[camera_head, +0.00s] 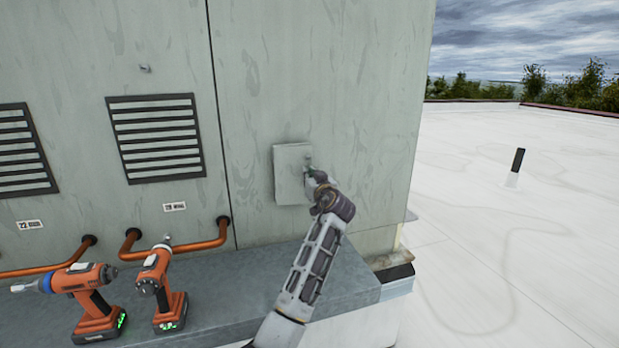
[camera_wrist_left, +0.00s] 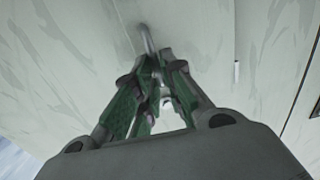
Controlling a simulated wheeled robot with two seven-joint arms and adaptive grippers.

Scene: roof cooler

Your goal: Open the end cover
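The end cover (camera_head: 289,178) is a small pale grey panel on the metal cooler wall in the head view, and it looks flat against the wall. A small metal handle (camera_head: 308,163) stands out near its right side. My left gripper (camera_head: 313,174) is at this handle, in front of the cover's right edge. In the left wrist view the green fingers (camera_wrist_left: 153,66) come together at their tips around the base of a thin metal bar (camera_wrist_left: 149,38), which looks like the handle. The gripper partly hides the cover's right edge. My right gripper is not in view.
Two orange power tools (camera_head: 93,303) (camera_head: 160,290) stand on the grey ledge (camera_head: 235,285) at left. Copper pipes (camera_head: 200,243) and vent grilles (camera_head: 157,138) are on the wall. The white roof (camera_head: 500,230) at right is mostly open, with a short black post (camera_head: 518,160).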

